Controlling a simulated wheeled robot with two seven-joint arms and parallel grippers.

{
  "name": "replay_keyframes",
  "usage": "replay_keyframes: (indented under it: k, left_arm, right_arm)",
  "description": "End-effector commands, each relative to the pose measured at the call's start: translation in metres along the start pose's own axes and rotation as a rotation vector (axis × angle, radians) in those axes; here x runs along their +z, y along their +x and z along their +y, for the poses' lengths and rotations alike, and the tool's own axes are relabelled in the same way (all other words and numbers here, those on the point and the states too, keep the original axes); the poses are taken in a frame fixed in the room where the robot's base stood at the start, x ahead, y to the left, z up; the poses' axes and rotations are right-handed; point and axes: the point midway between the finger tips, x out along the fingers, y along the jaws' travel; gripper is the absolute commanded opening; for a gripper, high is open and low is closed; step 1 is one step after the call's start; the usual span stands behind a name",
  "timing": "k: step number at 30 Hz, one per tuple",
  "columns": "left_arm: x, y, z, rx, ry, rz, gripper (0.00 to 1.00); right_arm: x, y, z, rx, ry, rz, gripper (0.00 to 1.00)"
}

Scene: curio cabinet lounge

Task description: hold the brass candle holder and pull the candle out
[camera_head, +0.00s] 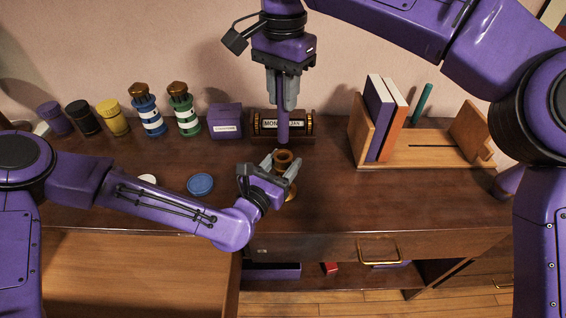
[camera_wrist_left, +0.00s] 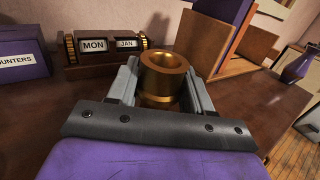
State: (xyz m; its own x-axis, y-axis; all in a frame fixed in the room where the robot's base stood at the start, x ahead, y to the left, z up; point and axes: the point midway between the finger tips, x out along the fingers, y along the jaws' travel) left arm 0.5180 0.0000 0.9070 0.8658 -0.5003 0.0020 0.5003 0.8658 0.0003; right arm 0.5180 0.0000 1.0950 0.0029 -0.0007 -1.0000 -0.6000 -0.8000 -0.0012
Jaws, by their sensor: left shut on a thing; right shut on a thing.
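The brass candle holder (camera_head: 284,158) stands on the dark wooden cabinet top. My left gripper (camera_head: 280,165) is shut on it from the front. In the left wrist view the brass candle holder (camera_wrist_left: 163,72) sits between the fingers, its round socket open and empty at the top. My right gripper (camera_head: 282,98) points straight down above the holder. It is shut on the purple candle (camera_head: 283,128), which hangs upright with its lower end just above the holder's rim, apart from it. The candle does not show in the left wrist view.
A calendar block (camera_head: 300,125) stands behind the holder, beside a purple box (camera_head: 225,121). Lighthouse figures (camera_head: 184,110) and small jars (camera_head: 112,117) line the back left. A wooden book rack (camera_head: 420,150) stands right. A blue disc (camera_head: 200,184) lies left of the holder.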

Motion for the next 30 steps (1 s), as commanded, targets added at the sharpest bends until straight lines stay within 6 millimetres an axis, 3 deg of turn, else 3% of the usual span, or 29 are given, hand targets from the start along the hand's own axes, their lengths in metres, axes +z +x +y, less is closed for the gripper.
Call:
replay_keyframes:
  k: [19,30]
  left_arm:
    - [-0.002,0.0,0.001,0.002,0.0,0.004,0.0]
    - [-0.002,0.0,0.001,0.002,0.0,0.004,0.0]
  right_arm:
    - [-0.001,-0.076,0.0,-0.001,0.004,0.003,0.0]
    - [0.0,-0.081,0.0,-0.002,0.0,0.0,0.0]
